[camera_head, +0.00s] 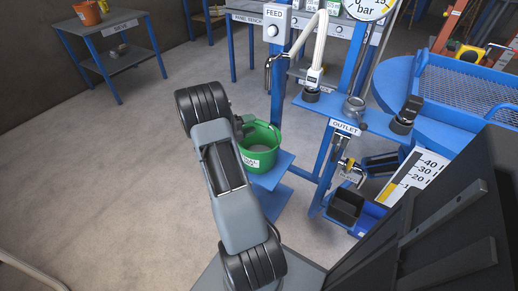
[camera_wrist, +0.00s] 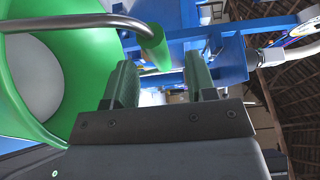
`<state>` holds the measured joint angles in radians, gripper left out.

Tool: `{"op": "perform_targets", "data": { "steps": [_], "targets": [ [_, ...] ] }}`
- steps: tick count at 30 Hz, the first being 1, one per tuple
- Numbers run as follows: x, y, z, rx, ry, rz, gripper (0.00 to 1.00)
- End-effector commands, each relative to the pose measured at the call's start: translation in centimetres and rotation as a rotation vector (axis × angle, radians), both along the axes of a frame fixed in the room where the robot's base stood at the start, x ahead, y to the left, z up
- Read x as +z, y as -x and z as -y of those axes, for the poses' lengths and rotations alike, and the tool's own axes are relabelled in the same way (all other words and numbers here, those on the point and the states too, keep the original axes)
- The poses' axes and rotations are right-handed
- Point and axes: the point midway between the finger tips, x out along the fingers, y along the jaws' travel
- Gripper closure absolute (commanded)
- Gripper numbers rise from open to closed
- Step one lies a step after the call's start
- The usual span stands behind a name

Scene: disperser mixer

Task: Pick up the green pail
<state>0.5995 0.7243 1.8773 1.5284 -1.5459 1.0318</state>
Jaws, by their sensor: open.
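The green pail (camera_head: 262,158) stands on a small blue platform (camera_head: 272,176), with a white label on its front and pale grey inside. My gripper (camera_head: 243,126) is at the pail's upper left rim, partly hidden by my arm. In the wrist view the pail (camera_wrist: 85,60) fills the left side, with its grey inside showing. Its metal bail (camera_wrist: 70,22) arcs across the top to a green hand grip (camera_wrist: 154,48). My gripper (camera_wrist: 160,66) is open, with the green grip in view between and beyond the fingertips. Contact cannot be told.
Right of the pail is a blue frame with an OUTLET shelf (camera_head: 345,127) and a black bin (camera_head: 346,207). A SIEVE table (camera_head: 118,25) is at back left. The floor on the left is clear.

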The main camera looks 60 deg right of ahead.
Motion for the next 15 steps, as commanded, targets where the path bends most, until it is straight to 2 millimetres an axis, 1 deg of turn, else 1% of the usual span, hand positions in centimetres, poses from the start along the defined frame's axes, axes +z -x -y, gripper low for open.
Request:
{"op": "perform_targets", "data": {
  "steps": [1,6,10,15],
  "targets": [
    [-0.2,0.6,0.7,-0.005,0.0,0.0,0.49],
    [-0.2,1.7,2.4,-0.002,0.001,0.001,0.49],
    [-0.1,2.0,3.0,-0.001,0.0,0.001,0.49],
    [-0.1,2.0,3.2,0.001,0.0,0.001,0.49]
  ]
}}
